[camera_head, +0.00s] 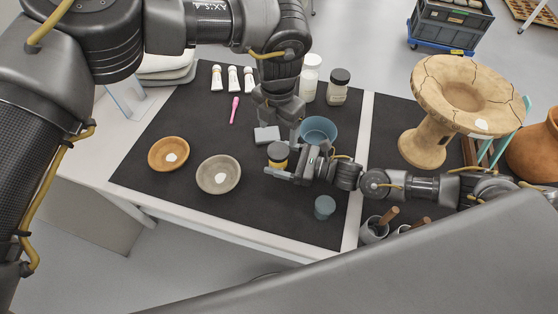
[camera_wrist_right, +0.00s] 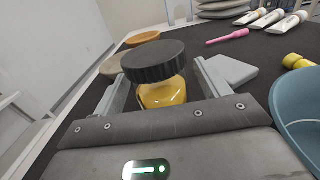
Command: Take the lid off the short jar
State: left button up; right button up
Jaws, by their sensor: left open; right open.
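The short jar (camera_head: 278,161) has a dark ribbed lid and yellow contents. It stands upright on the dark mat, and the lid (camera_wrist_right: 153,60) sits on it in the right wrist view. The yellow glass body (camera_wrist_right: 163,93) shows below the lid. My right gripper (camera_head: 281,164) is open, with one finger on each side of the jar; I cannot tell whether they touch it. My left gripper (camera_head: 278,122) is open above and behind the jar, pointing down, clear of the lid. Its fingertips are partly hard to make out.
A grey block (camera_head: 267,134) lies close behind the jar, and a blue bowl (camera_head: 318,128) stands to its right. Two shallow bowls (camera_head: 168,153) (camera_head: 219,174) lie left. A small blue-grey cup (camera_head: 325,207) is in front. Taller jars (camera_head: 338,87) stand behind. The mat's front left is clear.

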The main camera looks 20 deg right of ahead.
aim_at(278, 150)
jog(key=shift+w+a, duration=0.1)
jog(key=shift+a, duration=0.1)
grip_shut()
pick_arm(q)
jog(key=m, duration=0.4)
jog(key=shift+m, duration=0.4)
jog(key=m, duration=0.4)
jog(key=shift+m, duration=0.3)
jog(key=m, duration=0.8)
jog(key=shift+m, duration=0.3)
jog(key=shift+f, duration=4)
